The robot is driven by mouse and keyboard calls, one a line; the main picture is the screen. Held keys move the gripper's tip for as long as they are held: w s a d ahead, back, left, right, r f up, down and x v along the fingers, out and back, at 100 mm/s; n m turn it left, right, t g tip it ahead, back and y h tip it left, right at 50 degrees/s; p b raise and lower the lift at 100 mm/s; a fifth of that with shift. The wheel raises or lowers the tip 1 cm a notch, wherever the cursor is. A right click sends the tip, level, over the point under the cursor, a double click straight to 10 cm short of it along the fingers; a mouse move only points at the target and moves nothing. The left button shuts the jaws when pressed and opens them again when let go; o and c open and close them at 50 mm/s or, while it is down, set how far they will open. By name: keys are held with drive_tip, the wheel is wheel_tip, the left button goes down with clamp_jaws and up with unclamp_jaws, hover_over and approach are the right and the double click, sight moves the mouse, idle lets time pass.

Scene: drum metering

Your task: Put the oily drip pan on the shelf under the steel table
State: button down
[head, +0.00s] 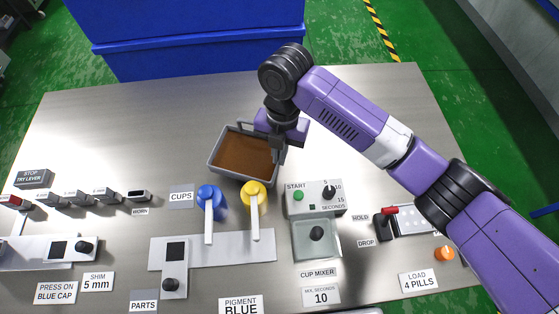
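The oily drip pan (215,158) is a grey rectangular tray with brown liquid inside. It is in the middle of the steel table (120,120), behind the blue and yellow pumps, turned slightly. Whether it rests on the table or is a little above it is unclear. My gripper (281,153) points down at the pan's right edge and covers part of that rim. The fingers are dark and partly hidden, so their closure on the rim cannot be made out. The shelf under the table is not in view.
A blue pump (210,200) and a yellow pump (254,197) stand just in front of the pan. The cup mixer (316,235) is at front right, and a red-handled lever (388,222) is farther right. A blue bin (190,40) stands behind the table. The table's back left is clear.

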drive_tip(key=shift+f, duration=2.2)
drive_tip(key=shift+f, duration=0.15)
drive_tip(key=c, duration=1.6)
unclamp_jaws()
drive_tip(key=shift+c, duration=0.2)
